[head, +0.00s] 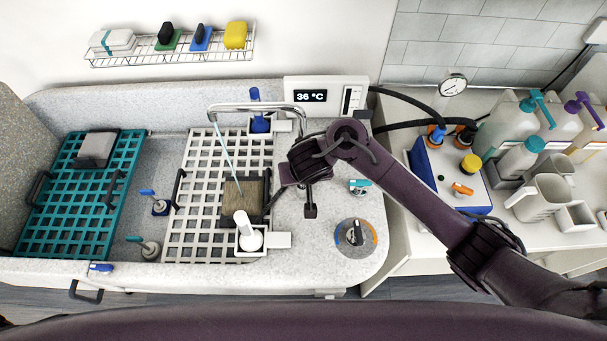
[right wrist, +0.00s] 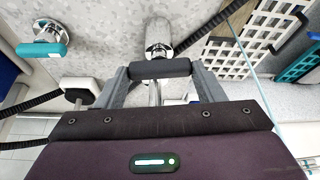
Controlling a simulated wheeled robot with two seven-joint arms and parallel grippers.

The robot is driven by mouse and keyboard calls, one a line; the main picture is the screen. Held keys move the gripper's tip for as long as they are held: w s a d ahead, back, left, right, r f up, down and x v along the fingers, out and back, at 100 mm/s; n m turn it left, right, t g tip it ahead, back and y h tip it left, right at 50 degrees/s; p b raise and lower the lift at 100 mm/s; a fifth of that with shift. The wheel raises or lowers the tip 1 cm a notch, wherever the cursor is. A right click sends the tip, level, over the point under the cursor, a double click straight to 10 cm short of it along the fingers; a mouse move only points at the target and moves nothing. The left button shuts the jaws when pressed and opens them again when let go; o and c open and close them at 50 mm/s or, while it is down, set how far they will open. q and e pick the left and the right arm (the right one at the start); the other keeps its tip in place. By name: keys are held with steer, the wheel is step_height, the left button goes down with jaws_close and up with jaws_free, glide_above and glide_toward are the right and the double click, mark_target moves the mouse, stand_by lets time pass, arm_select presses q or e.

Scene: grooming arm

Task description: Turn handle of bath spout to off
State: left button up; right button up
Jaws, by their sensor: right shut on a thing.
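The chrome bath spout (head: 255,107) arches over the tub's right end in the head view. A thin stream of water (head: 226,153) runs down from its left tip. My right gripper (right wrist: 160,72) is shut on a dark bar-shaped handle (right wrist: 160,67), which lies between its two grey fingers in the right wrist view. A shiny chrome base (right wrist: 158,40) shows just beyond the handle. In the head view my right arm and gripper hide most of the handle. My left gripper is in neither view.
A teal-handled valve (head: 358,185) and a round dial (head: 355,238) sit on the ledge right of the gripper. A white grid (head: 190,225) lies left. A display box (head: 310,96) stands behind. Black hoses (head: 405,97) run right to the side counter.

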steer(key=shift+w+r+m+h, duration=0.15)
steer(key=shift+m+h, duration=0.15)
steer(key=shift+m, duration=0.6)
steer(key=o, duration=1)
steer(key=shift+a, duration=0.1)
steer(key=shift+s+a+r, duration=0.1)
steer(key=shift+s+r, duration=0.15)
steer(key=shift+d+b+v, duration=0.2)
steer(key=shift+b+v, duration=0.1)
steer(key=shift+v, duration=3.25)
